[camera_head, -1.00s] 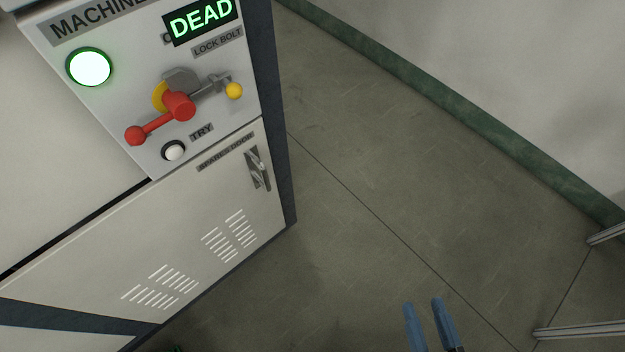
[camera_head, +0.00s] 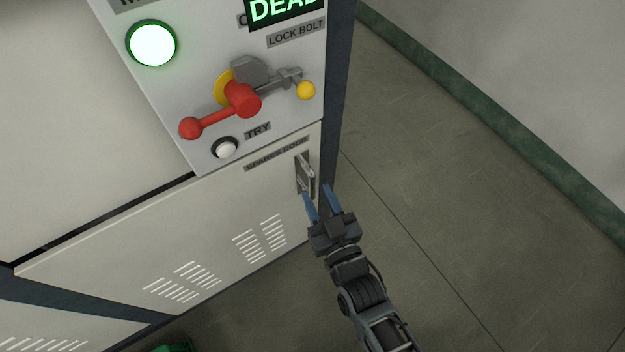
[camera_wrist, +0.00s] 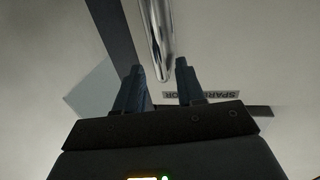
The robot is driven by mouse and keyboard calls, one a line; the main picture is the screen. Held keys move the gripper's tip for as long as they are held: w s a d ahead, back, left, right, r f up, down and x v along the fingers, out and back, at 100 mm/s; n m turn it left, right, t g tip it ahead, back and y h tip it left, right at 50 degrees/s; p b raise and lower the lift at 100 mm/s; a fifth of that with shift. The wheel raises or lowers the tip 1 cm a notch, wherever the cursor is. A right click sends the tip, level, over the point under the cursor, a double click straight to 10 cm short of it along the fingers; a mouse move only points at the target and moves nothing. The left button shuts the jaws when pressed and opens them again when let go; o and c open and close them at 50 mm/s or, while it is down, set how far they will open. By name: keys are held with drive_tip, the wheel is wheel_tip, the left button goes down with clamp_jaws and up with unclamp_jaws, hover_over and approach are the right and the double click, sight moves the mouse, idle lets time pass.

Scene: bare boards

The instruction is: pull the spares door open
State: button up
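The spares door (camera_head: 208,232) is a pale panel with vent slots, shut in the machine front in the head view. Its metal handle (camera_head: 305,175) is near the door's upper right corner, and the bar also shows in the wrist view (camera_wrist: 156,40). My gripper (camera_head: 318,193) has blue fingers and is at the handle's lower end. In the wrist view my gripper (camera_wrist: 157,80) is open, with the bar's end between or just beyond the fingertips. I cannot tell whether the fingers touch it.
Above the door are a red lever (camera_head: 215,115), a yellow-knobbed lock bolt (camera_head: 305,90), a white try button (camera_head: 225,148), a lit round lamp (camera_head: 152,44) and a green DEAD sign (camera_head: 285,10). Bare floor (camera_head: 440,200) lies to the right, up to a wall.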

sight(313, 185)
drive_tip(key=shift+x, duration=2.3)
clamp_jaws()
